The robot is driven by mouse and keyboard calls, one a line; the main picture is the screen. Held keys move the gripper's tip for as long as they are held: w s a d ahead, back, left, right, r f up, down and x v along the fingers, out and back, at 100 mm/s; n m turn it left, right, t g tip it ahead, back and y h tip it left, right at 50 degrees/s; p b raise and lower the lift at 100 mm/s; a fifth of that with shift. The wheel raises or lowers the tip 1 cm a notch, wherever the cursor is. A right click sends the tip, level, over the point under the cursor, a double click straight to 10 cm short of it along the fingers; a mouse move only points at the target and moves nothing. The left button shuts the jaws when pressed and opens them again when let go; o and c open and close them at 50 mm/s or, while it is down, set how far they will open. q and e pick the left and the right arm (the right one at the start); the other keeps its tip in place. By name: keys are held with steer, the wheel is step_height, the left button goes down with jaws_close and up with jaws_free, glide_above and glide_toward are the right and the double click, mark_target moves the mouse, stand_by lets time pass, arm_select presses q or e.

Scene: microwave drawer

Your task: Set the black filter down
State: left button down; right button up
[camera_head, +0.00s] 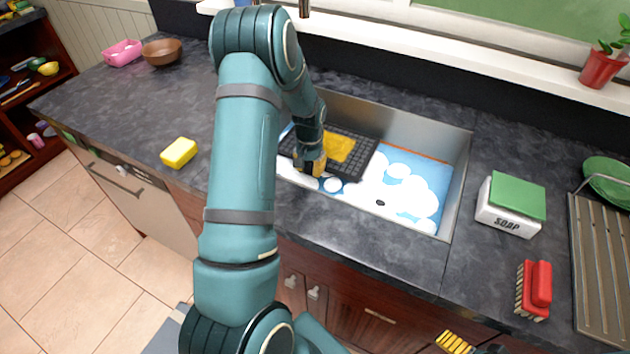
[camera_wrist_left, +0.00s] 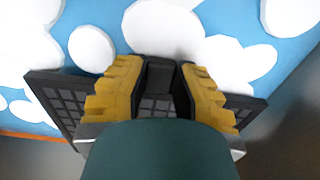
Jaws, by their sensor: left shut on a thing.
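The black filter (camera_head: 350,165) is a dark grid panel with a yellow patch on its face. In the head view it is inside the sink, over the foamy blue water; I cannot tell whether it touches the water or sink bottom. My left gripper (camera_head: 312,164) is at its near left edge, shut on it. In the left wrist view, the yellow fingers of the left gripper (camera_wrist_left: 158,82) close around a dark part of the filter (camera_wrist_left: 50,100), and my wrist hides its middle. My right gripper (camera_head: 458,343) shows only partly at the bottom edge.
The metal sink (camera_head: 455,185) holds blue water with white foam (camera_head: 405,190). A yellow sponge (camera_head: 179,153) lies on the counter left of it. A soap box (camera_head: 510,205), red brush (camera_head: 535,288) and dish rack (camera_head: 600,260) stand right. Counter between sponge and bowl (camera_head: 162,52) is clear.

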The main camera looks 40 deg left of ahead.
mark_target(310, 185)
arm_select(q)
step_height(310, 185, down, 6)
steer(key=shift+r+b, duration=0.2)
steer(key=shift+b, duration=0.3)
steer(key=shift+r, duration=0.1)
steer(key=c, duration=0.9)
jaws_free()
steer(key=shift+r, duration=0.4)
step_height(310, 185, up, 11)
steer(key=p, duration=0.2)
steer(key=shift+r+p, duration=0.1)
steer(key=shift+p, duration=0.2)
